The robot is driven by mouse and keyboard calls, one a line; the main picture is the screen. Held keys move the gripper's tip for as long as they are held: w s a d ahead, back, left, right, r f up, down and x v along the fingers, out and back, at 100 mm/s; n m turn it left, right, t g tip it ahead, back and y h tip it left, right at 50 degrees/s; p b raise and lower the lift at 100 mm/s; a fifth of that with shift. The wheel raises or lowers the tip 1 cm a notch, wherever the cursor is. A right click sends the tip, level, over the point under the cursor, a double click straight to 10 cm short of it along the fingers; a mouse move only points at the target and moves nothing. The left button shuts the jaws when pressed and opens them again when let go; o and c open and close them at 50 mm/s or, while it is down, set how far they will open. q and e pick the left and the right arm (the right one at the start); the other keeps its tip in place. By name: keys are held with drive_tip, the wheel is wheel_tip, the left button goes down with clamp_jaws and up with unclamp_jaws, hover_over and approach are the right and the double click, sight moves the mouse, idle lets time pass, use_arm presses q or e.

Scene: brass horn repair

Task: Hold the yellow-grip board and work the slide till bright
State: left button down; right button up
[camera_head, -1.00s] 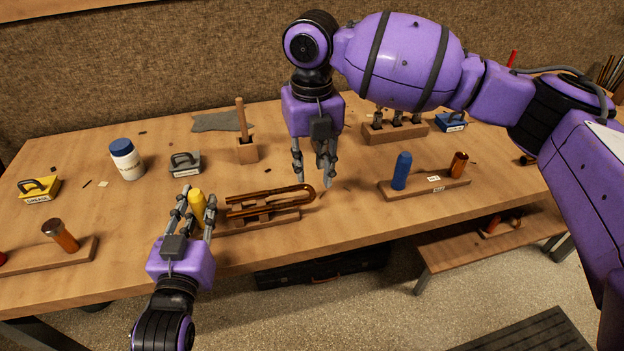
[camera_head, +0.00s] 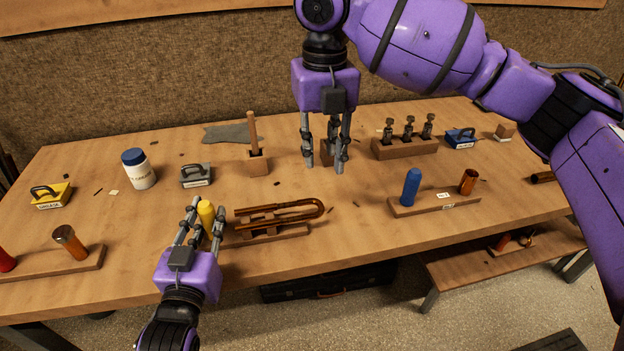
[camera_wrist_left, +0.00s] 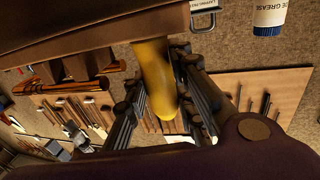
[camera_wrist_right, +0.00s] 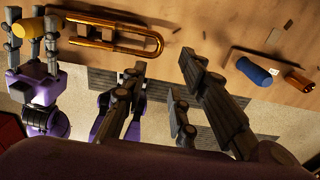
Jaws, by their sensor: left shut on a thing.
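The yellow-grip board's upright yellow grip (camera_head: 206,214) stands at the front of the bench, left of the slide. My left gripper (camera_head: 202,226) is shut around this grip, which also shows between its fingers in the left wrist view (camera_wrist_left: 153,75). The U-shaped brass slide (camera_head: 290,212) lies on the wooden board (camera_head: 275,233), its bend to the right; part of it looks darker brown. The board's left end is hidden by my left gripper. My right gripper (camera_head: 324,166) is open and empty, above and behind the slide, apart from it. The slide also shows in the right wrist view (camera_wrist_right: 120,36).
A blue-grip board (camera_head: 436,204) is to the right. Grey (camera_head: 196,176), yellow (camera_head: 50,196) and blue (camera_head: 460,139) handled blocks, a white jar (camera_head: 139,171) and a wooden stand with a stick (camera_head: 257,164) are around. A wooden block (camera_head: 327,150) is behind my right fingers.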

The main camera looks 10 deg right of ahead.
sight(320, 205)
wheel_tip(320, 205, down, 12)
drive_tip(key=shift+f, duration=0.1)
idle(0.5)
drive_tip(key=shift+a, duration=0.1)
clamp_jaws()
